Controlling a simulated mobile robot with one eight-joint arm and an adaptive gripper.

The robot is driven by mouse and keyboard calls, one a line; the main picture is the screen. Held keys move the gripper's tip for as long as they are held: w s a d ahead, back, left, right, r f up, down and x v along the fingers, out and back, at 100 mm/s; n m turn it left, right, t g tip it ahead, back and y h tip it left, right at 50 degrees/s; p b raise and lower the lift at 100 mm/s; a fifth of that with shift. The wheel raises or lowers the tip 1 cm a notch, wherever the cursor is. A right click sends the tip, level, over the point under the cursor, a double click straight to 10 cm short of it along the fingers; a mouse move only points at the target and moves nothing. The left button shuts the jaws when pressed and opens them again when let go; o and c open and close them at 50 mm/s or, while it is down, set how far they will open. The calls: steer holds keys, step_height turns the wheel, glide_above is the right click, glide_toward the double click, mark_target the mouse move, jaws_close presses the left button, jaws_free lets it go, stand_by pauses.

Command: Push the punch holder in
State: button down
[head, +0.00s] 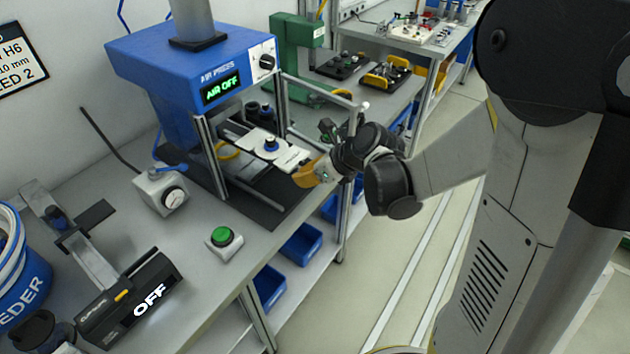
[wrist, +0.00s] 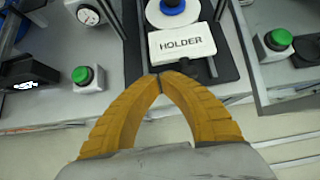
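The punch holder (head: 291,158) is a white plate that sticks out of the front of the blue air press (head: 190,70). In the wrist view the holder (wrist: 183,43) reads "HOLDER", with a white disc and blue knob (wrist: 172,5) behind its label. My gripper (head: 297,179) is at the holder's front edge. In the wrist view the yellow fingers of my gripper (wrist: 160,76) meet at their tips, with nothing visible between them. The tips are just in front of the plate; whether they touch it I cannot tell. The press display reads "AIR OFF".
A green button box (head: 223,241) stands on the bench in front of the press, and a gauge box (head: 162,191) left of it. A black device reading "OFF" (head: 130,299) is at the lower left. Blue bins (head: 302,243) sit below. A green machine (head: 297,45) stands behind.

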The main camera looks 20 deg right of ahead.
steer(key=shift+w+a, duration=0.25)
steer(key=shift+w, duration=0.15)
steer(key=w+a, duration=0.5)
steer(key=w, duration=0.2)
steer(key=shift+b, duration=0.3)
